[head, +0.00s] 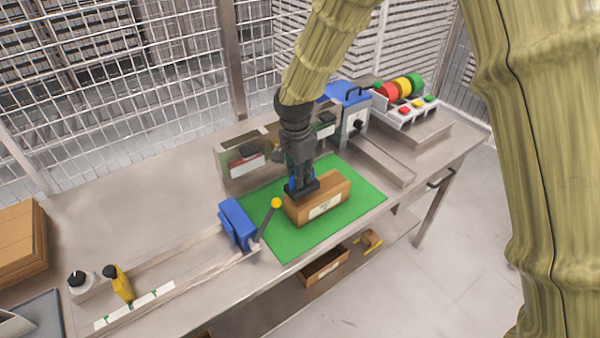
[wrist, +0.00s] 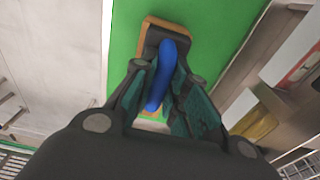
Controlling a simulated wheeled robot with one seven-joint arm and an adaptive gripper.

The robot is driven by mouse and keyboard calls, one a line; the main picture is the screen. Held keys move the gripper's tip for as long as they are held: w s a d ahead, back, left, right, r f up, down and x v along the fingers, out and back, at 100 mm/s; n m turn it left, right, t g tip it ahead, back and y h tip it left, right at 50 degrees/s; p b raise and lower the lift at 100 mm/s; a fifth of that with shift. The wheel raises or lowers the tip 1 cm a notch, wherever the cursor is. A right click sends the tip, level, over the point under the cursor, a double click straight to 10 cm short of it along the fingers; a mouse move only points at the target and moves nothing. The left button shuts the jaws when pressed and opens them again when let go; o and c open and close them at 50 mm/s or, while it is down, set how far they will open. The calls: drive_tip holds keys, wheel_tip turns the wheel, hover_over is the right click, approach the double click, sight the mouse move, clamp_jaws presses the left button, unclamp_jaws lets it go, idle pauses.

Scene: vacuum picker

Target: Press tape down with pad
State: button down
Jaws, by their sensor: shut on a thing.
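A brown cardboard box (head: 335,194) sits on the green mat (head: 357,204) with a pale label (head: 325,206) on its front. A black pad (head: 303,192) with a blue handle rests on or just above the box's top; contact is hard to tell. My gripper (head: 297,180) points down and is shut on the pad's blue handle. In the wrist view the blue handle (wrist: 167,62) is between my fingers, with the black pad (wrist: 151,42) below and a tan box edge (wrist: 150,21) around it. The tape on the top is mostly hidden by the pad.
A blue clamp-like block (head: 236,222) and a yellow-knobbed lever (head: 276,203) stand left of the box. A blue-grey machine (head: 352,115), coloured rolls (head: 402,86) and bins (head: 240,160) stand behind.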

drive_tip(key=shift+s+r, duration=0.15)
drive_tip(key=shift+w+f, duration=0.4)
drive_tip(key=shift+f, duration=0.05)
drive_tip(key=shift+s+f, duration=0.1)
drive_tip(key=shift+s, duration=0.15)
drive_tip(key=shift+w+f+b, duration=0.2)
drive_tip(key=shift+f+b, duration=0.15)
drive_tip(key=shift+f, duration=0.05)
drive_tip(key=shift+s+f+b, duration=0.1)
drive_tip(key=shift+f+b, duration=0.2)
drive_tip(key=shift+f, duration=0.4)
idle(0.6)
drive_tip(key=shift+r+p, duration=1.55)
drive_tip(key=shift+r, duration=0.7)
